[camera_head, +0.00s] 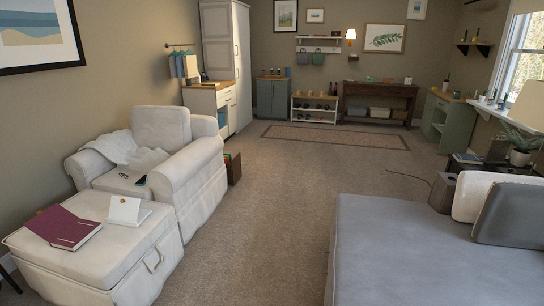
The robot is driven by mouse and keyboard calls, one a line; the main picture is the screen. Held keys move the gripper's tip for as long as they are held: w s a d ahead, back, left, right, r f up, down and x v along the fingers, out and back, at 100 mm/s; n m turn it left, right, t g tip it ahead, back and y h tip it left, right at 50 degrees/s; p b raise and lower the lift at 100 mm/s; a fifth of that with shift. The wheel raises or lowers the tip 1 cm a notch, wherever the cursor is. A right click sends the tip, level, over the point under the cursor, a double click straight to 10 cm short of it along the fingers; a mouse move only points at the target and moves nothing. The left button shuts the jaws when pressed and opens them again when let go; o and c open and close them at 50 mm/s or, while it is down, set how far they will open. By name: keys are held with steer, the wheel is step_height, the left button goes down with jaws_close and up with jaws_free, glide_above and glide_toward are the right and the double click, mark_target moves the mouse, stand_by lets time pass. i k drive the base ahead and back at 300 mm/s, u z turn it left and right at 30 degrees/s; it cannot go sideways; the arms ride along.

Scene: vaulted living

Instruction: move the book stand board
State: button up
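A small white board (125,208) with a small brown mark leans tilted on the ottoman (110,262); it looks like the book stand board, but I cannot tell for sure. A flat white piece lies under or beside it. A dark purple book (62,228) lies on the ottoman to its left, apart from it. My gripper is not in view.
A white armchair (165,135) with a blanket, glasses and a dark item on its seat stands behind the ottoman. A grey bed or daybed (430,260) fills the right front. Carpet (260,215) between them is clear back to the rug (335,136).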

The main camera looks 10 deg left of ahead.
mark_target(124, 209)
steer(key=i, duration=0.25)
steer(key=u, duration=2.1)
steer(key=i, duration=1.6)
steer(key=z, duration=0.35)
steer(key=i, duration=1.65)
